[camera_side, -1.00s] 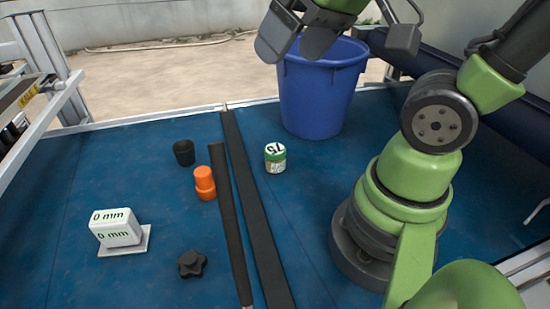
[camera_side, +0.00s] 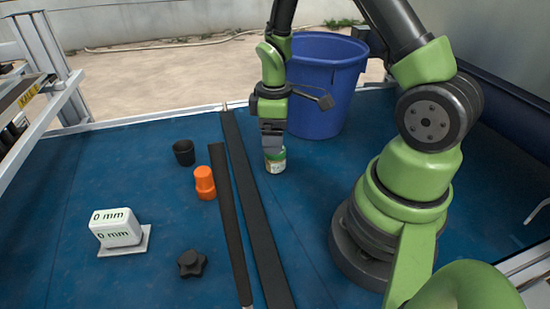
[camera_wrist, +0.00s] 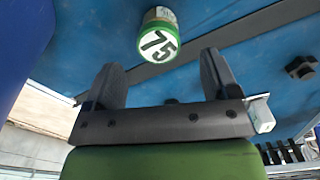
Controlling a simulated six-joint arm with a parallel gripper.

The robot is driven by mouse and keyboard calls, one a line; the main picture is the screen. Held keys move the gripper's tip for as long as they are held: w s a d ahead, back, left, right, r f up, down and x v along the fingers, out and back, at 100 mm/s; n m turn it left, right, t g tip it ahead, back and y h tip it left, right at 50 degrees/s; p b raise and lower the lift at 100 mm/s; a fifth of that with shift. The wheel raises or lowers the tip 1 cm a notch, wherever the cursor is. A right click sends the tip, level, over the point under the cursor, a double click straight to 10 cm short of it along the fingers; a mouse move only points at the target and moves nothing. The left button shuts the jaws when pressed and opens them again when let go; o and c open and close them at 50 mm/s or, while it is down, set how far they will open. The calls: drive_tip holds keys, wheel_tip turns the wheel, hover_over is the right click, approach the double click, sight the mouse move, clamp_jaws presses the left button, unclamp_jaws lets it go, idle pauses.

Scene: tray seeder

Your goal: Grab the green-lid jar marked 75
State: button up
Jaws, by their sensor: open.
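The jar (camera_side: 276,164) has a green lid and a pale label, and stands upright on the blue table. In the wrist view the lid of the jar (camera_wrist: 159,45) faces the camera and shows 75 in black on a white disc. My gripper (camera_side: 272,148) points down above the jar in the side view and hides part of its lid. In the wrist view my gripper (camera_wrist: 160,75) has its two dark fingers spread apart with nothing between them. The jar appears beyond the fingertips.
A blue bin (camera_side: 328,90) stands close behind the jar. A flat black bar (camera_side: 255,205) and a dark rod (camera_side: 229,220) lie to its left. Further left are an orange piece (camera_side: 204,183), a black cup (camera_side: 184,152), a white 0 mm block (camera_side: 117,228) and a black knob (camera_side: 192,263).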

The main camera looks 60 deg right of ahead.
sight(275, 159)
drive_tip(key=shift+d+f, duration=0.1)
drive_tip(key=shift+f, duration=3.8)
drive_tip(key=c, duration=1)
drive_tip(key=shift+c, duration=0.2)
drive_tip(key=shift+r, duration=0.15)
